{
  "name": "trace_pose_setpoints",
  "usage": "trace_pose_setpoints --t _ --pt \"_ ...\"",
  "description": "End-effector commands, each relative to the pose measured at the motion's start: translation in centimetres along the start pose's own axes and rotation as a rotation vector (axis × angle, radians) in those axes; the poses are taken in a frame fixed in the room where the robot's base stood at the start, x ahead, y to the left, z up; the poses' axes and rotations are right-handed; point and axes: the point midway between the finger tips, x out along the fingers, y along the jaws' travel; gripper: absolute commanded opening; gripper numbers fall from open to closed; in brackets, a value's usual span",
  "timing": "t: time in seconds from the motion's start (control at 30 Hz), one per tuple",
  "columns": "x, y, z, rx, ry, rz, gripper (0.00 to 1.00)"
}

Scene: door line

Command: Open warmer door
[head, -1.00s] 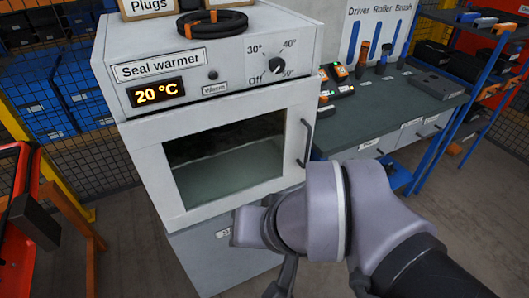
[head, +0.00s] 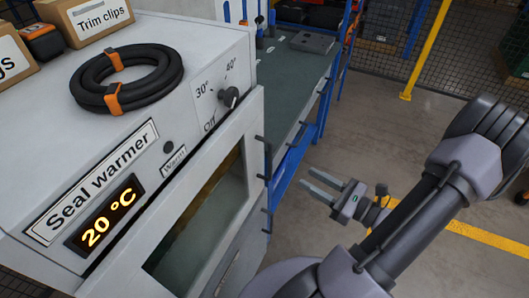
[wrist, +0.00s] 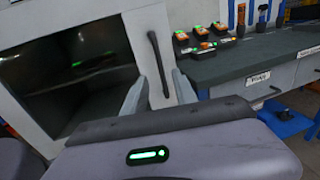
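The seal warmer (head: 150,110) is a white box with a 20 °C display on the left of the head view. Its windowed door (head: 245,140) looks shut. The dark upright door handle (head: 267,158) is at the door's right edge. My gripper (head: 308,180) is open and empty, to the right of the handle and apart from it, fingers pointing toward the warmer. In the wrist view the handle (wrist: 158,62) appears between my two fingers (wrist: 160,92), ahead of them. The door window (wrist: 70,75) is at left there. The handle's lower end is hard to see.
A green-topped workbench (head: 290,85) with drawers stands just beyond the warmer. A coiled black hose (head: 127,77) and boxes (head: 90,20) lie on the warmer's top. The floor (head: 370,130) right of the bench is open, up to a mesh fence (head: 460,80).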

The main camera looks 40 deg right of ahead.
Motion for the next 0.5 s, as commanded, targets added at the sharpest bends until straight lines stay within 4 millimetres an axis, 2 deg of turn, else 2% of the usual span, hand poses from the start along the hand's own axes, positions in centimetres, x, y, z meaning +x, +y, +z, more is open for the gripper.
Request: trace_pose_setpoints --t 0.1,0.3,0.5 --pt "3.8 0.2 -0.4 -0.001 0.001 0.011 0.34" --pt "9.6 0.3 -0.3 -0.003 0.002 0.012 0.34" --pt "13.0 0.2 -0.2 -0.001 0.002 0.008 0.34"
